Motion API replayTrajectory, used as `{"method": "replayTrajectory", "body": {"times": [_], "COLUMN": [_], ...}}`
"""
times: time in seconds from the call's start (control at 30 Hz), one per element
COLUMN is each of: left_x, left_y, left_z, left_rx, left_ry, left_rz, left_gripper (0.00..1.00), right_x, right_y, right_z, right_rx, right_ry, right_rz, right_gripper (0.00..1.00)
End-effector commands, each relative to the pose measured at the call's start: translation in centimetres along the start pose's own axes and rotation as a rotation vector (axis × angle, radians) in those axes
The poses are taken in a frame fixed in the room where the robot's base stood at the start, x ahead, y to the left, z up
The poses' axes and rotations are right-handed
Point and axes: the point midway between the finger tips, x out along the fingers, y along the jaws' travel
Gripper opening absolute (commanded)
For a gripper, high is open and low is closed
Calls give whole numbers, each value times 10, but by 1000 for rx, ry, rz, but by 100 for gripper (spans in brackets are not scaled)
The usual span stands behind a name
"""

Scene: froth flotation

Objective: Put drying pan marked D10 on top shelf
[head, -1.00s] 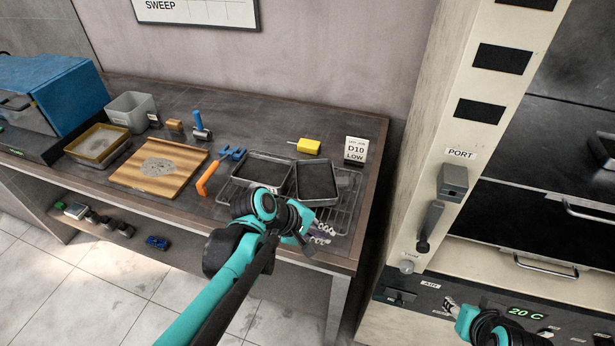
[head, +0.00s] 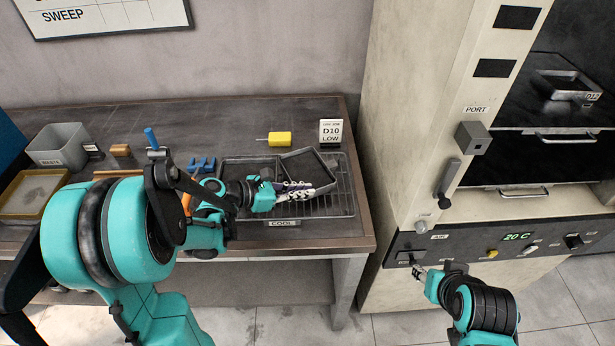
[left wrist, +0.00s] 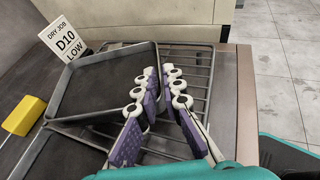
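Two dark shallow pans lie side by side on the wire rack: the left pan (head: 236,172) and the right pan (head: 305,166). I can read no mark on either. A card reading "DRY JOB D10 LOW" (head: 331,131) stands behind the right pan; it also shows in the left wrist view (left wrist: 66,42). My left gripper (head: 312,187) is over the right pan's near part. In the left wrist view its fingers (left wrist: 161,74) are apart, at the right edge of a pan (left wrist: 103,82); whether the rim is between them is unclear. My right gripper (head: 417,272) is near the oven panel, fingers too small to judge.
The wire rack (head: 345,190) has a "COOL" label (head: 283,222). The oven (head: 410,140) stands right of the bench; a pan marked D12 (head: 568,85) is inside, high up. A yellow tool (head: 280,139), blue item (head: 202,165) and grey bin (head: 60,146) are on the bench.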

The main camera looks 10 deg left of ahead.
Motion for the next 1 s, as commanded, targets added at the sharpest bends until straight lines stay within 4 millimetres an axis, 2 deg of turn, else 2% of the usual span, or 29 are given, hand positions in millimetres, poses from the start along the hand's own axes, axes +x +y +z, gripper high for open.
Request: {"method": "replayTrajectory", "body": {"times": [0.17,0.4,0.5,0.77,0.8,1.0], "left_x": [14,50,59,60,60,60], "left_y": [0,1,1,2,1,1], "left_z": [-1,-5,-4,-3,-3,-3], "left_rx": [2,3,2,1,1,2], "left_ry": [0,0,0,0,0,0], "left_rz": [-1,-2,-2,1,1,1], "left_gripper": [8,8,8,8,0,0], "right_x": [5,19,20,20,20,20], "right_y": [0,0,0,0,0,0], "right_z": [3,13,14,14,14,14], "right_rx": [0,0,0,0,0,0], "right_ry": [0,0,0,0,0,0], "right_rz": [0,0,0,0,0,0], "right_gripper": [40,40,40,40,40,40]}}
